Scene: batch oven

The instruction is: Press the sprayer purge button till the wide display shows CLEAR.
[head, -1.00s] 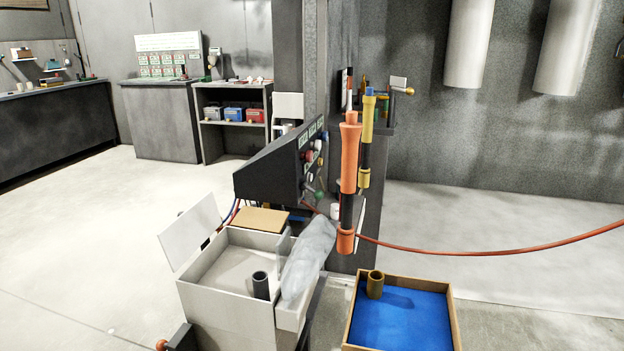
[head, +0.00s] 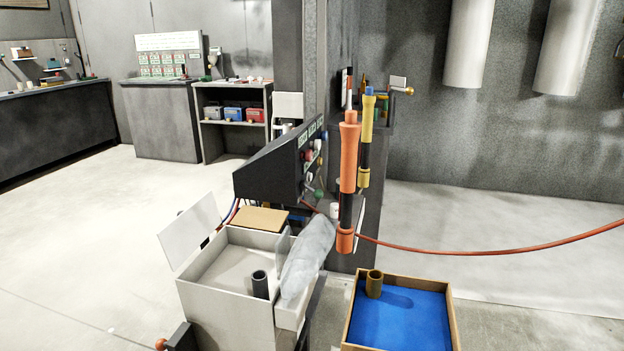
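The dark sloped control console (head: 262,170) stands in the middle of the head view, seen from its side. Its button face is turned steeply away to the right. Small displays (head: 312,132) run along the top of that face; their characters are too small and slanted to read. Below them are several coloured buttons, including a red one (head: 310,156) and a green one (head: 319,192). I cannot tell which is the sprayer purge button or which display is the wide one. My gripper is not in view, so nothing of it shows at the console.
An orange-and-black tool (head: 348,160) and a yellow-and-black one (head: 366,140) stand upright right of the console. A red hose (head: 480,252) runs right. In front are a pale open bin (head: 222,285) and a blue-lined tray (head: 420,315). The left floor is clear.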

